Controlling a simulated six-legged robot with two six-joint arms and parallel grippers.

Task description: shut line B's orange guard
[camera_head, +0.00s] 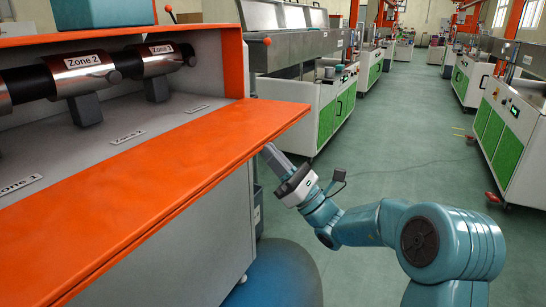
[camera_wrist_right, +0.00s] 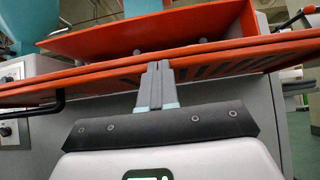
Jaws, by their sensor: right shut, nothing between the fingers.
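The orange guard (camera_head: 150,185) is a long flat panel that sticks out from the front of the grey machine at the left of the head view. My left gripper is out of view.
A black bar handle (camera_wrist_right: 45,108) shows below the orange edge in the wrist view. Another machine with green doors (camera_head: 328,125) stands behind, and more line the right side (camera_head: 510,125).

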